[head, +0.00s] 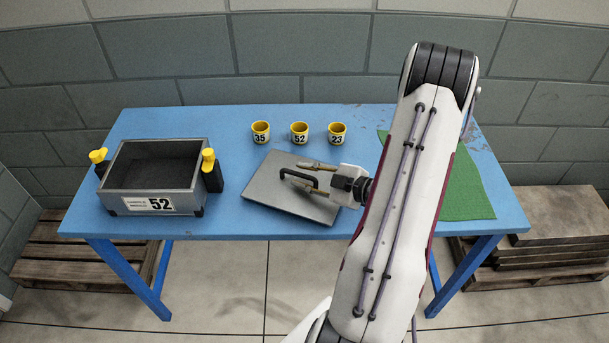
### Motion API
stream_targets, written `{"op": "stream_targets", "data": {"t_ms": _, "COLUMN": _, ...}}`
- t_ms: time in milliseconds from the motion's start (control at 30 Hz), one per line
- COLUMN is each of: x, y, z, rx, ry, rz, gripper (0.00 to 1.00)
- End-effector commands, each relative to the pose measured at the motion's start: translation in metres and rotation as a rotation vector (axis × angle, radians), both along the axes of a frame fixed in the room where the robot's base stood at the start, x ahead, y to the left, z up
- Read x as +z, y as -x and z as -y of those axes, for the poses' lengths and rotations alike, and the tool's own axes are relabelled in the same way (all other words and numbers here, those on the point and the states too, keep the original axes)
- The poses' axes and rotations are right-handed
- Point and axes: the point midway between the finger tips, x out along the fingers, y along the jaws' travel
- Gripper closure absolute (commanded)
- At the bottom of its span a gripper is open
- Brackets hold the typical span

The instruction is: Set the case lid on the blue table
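The case lid (270,190) is a flat grey plate with a black bar handle (299,175) on top. It is at the front middle of the blue table (238,222), lying askew and looking flat on the top. My gripper (298,175) reaches in from the right, low over the lid. Its two tan fingers are apart, one on the far side of the handle and one on the near side. Contact with the handle cannot be made out. The open grey case (135,203), labelled 52, stands at the left with yellow-topped black latches.
Yellow cups marked 35 (261,132), 52 (299,133) and 23 (337,133) stand behind the lid. A green mat (467,190) lies at the right, partly behind my arm. Bare table shows between case and lid. Pallets (75,255) stand on the floor.

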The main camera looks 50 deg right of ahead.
Motion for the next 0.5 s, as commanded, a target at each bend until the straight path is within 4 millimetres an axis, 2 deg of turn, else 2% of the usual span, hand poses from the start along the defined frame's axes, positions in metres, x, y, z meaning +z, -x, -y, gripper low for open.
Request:
{"op": "stream_targets", "data": {"t_ms": 267, "x": 0.003, "y": 0.001, "z": 0.0, "rx": 0.0, "ry": 0.001, "rz": 0.001, "gripper": 0.74}}
{"op": "stream_targets", "data": {"t_ms": 500, "x": 0.008, "y": 0.017, "z": 0.004, "rx": -0.004, "ry": 0.0, "rz": 0.0, "gripper": 0.74}}
